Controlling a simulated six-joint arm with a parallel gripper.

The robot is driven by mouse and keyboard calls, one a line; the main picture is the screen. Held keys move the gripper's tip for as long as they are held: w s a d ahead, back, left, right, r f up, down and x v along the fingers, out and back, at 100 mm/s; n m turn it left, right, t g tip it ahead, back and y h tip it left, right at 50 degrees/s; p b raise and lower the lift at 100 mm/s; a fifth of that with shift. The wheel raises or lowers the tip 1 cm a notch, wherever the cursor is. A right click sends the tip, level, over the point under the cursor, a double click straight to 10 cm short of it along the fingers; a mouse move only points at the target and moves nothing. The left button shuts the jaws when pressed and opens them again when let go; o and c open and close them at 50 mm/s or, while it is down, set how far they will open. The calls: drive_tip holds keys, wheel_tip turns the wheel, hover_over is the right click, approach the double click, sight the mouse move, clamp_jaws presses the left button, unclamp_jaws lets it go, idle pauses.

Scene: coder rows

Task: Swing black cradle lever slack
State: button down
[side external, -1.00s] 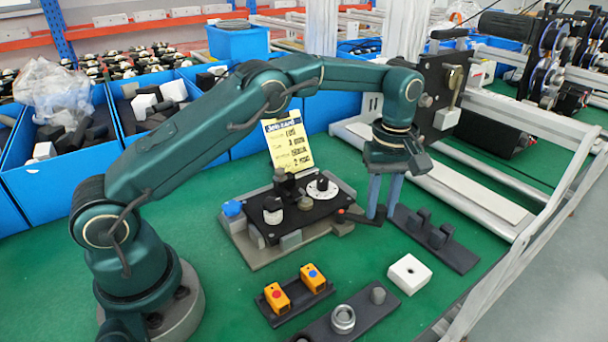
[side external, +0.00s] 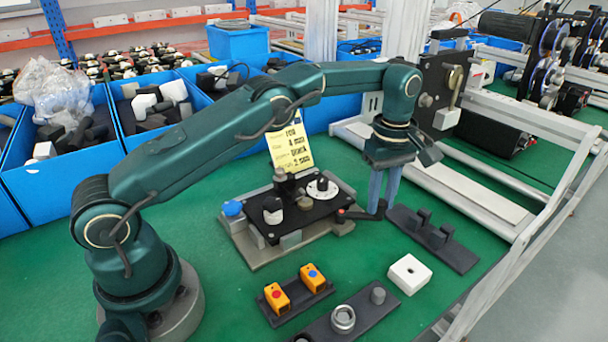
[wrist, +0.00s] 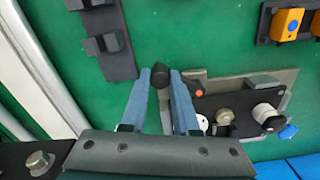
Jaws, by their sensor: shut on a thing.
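The cradle (side external: 262,238) is a black plate on a grey base on the green bench. Its black lever (side external: 360,214) sticks out to the right from a red-topped pivot (side external: 341,213). My gripper (side external: 381,208) points down at the lever's outer end, its blue fingers closed around it. In the wrist view the lever's dark end knob (wrist: 160,75) sits between my fingertips (wrist: 159,72). My right finger there hides part of the lever's arm. The cradle carries a white dial (side external: 322,188) and a black-and-white knob (side external: 273,208).
A dark rack with two posts (side external: 432,240) lies close to the right of my fingers. A white block (side external: 409,273), an orange-switch holder (side external: 295,296) and a grey ring tray (side external: 343,320) lie in front. A yellow note (side external: 291,148) stands behind the cradle.

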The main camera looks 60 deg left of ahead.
drive_tip(key=c, duration=0.7)
unclamp_jaws()
drive_tip(key=shift+a, duration=0.1)
drive_tip(key=shift+o, duration=0.2)
